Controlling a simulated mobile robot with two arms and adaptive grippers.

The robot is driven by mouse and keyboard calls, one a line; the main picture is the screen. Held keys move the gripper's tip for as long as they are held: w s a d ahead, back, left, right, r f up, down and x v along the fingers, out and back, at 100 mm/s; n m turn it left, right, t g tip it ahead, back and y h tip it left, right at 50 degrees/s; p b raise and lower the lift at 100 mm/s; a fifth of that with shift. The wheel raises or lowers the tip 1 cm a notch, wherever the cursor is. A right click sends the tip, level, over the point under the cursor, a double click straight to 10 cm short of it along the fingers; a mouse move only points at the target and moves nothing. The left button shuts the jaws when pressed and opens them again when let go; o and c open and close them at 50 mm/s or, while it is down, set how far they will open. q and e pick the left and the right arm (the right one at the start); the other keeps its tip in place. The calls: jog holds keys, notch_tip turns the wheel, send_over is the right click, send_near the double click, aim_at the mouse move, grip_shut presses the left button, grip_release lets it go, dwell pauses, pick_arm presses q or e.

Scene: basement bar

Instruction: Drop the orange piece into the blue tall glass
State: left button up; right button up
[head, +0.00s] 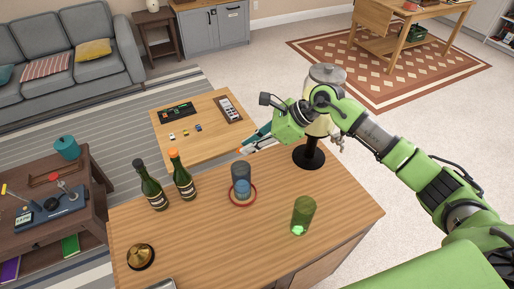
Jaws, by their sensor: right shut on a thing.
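The blue tall glass (241,176) stands upright on the wooden counter inside or on a red ring-shaped coaster (251,201). My right gripper (246,147) reaches in from the right and is shut on a small orange piece (239,151), of which only a bit shows at the fingertips. In the picture the orange piece appears just above the blue glass's rim; its exact height and depth are hard to tell. My left gripper is not in view.
A green glass (303,212) stands to the right on the counter (200,245). Two dark bottles (150,187) (182,177) stand left of the blue glass. A brass bell-like object (140,257) is at the front left. A dispenser on a black stand (310,155) is behind my right arm.

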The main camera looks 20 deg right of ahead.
aim_at(242, 182)
jog(key=shift+f, duration=0.1)
jog(key=shift+s+f+b, duration=0.25)
jog(key=shift+f+b, duration=0.15)
jog(key=shift+f, duration=0.15)
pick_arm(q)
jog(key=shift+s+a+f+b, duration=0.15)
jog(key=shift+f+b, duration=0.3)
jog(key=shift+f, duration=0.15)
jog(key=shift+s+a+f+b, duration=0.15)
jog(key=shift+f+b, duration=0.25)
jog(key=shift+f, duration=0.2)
pick_arm(e)
notch_tip(242, 182, down, 4)
jog(key=shift+f, duration=0.2)
jog(key=o, duration=0.8)
jog(key=shift+w, duration=0.1)
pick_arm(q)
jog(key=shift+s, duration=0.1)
